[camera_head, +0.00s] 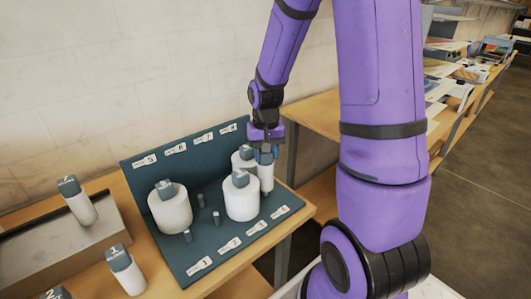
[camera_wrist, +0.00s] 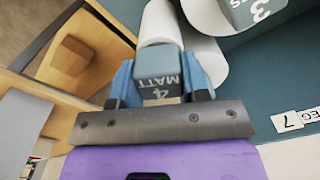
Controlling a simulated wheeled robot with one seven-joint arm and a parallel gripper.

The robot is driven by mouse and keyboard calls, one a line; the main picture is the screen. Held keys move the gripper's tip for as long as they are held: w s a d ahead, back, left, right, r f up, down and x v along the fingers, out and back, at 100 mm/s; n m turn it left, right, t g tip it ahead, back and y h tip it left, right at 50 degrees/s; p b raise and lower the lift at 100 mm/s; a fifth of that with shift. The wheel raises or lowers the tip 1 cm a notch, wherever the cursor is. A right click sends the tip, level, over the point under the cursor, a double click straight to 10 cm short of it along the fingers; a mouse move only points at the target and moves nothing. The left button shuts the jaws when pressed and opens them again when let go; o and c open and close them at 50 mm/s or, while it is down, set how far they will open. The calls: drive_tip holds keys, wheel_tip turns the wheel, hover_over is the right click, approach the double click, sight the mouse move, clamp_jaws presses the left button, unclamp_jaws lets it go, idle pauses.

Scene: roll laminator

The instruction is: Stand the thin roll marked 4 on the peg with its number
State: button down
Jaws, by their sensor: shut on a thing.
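My gripper (camera_head: 265,152) is shut on the capped top of a thin white roll (camera_head: 266,178) at the right end of the dark peg board (camera_head: 215,262). In the wrist view the roll's blue-grey cap (camera_wrist: 160,76) reads 4 MATT, between the two blue fingers. The roll looks upright and is close behind the board's front-right label (camera_head: 281,211). Its lower end is near the board. No peg shows beneath it, and I cannot tell whether it is around one.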

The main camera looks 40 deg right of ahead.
sight(266, 161)
drive_tip(key=shift+f, duration=1.55)
drive_tip(key=c, duration=0.5)
unclamp_jaws()
drive_tip(key=shift+r, duration=3.95)
